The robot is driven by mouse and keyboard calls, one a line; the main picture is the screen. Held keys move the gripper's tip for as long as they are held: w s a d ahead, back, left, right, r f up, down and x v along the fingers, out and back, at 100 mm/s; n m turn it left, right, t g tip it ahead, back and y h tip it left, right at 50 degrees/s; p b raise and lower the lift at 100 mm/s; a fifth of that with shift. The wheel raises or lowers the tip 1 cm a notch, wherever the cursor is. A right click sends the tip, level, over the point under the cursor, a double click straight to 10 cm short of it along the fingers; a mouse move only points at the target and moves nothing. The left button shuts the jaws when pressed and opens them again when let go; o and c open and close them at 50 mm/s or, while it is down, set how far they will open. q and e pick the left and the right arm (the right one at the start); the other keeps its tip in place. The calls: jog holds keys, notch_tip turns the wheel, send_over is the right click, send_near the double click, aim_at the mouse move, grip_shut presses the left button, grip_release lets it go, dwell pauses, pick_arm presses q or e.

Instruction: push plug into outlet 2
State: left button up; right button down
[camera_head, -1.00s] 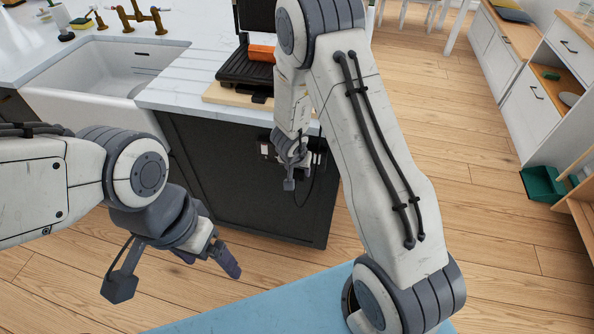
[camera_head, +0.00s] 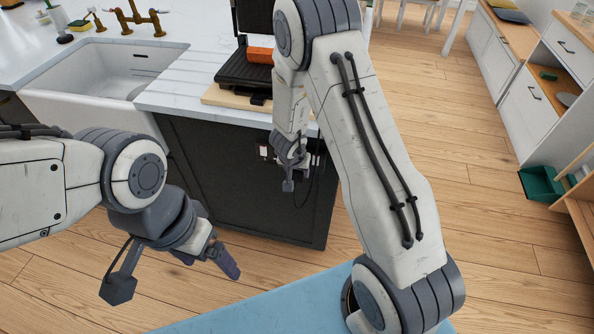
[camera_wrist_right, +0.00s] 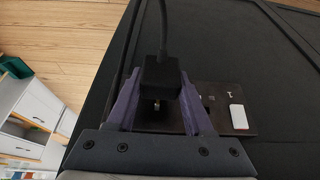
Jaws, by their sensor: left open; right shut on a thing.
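The black plug (camera_wrist_right: 160,74) is between the two fingers of my right gripper (camera_wrist_right: 158,95), which is shut on it. In the head view my right gripper (camera_head: 293,166) is at the island's end panel. My left gripper (camera_head: 206,262) is open and empty, above the floor.
The dark kitchen island (camera_head: 220,185) carries a white worktop, a sink (camera_head: 100,75) and a black grill (camera_head: 243,73) on a board. White drawers (camera_head: 545,75) and a green bin (camera_head: 541,183) stand at the right. The wooden floor between is clear.

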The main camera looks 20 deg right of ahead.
jog(key=shift+p, duration=0.4)
dwell(0.8)
jog(key=shift+w+d+p, duration=0.45)
jog(key=shift+w+p, duration=0.2)
jog(key=shift+p, duration=0.25)
jog(key=shift+w+d+p, duration=0.4)
jog(key=shift+w+p, duration=0.25)
jog(key=shift+p, duration=0.25)
jog(key=shift+c, duration=1)
grip_release()
jog(key=shift+w, duration=0.1)
jog(key=shift+d, duration=0.1)
jog(key=shift+d, duration=0.1)
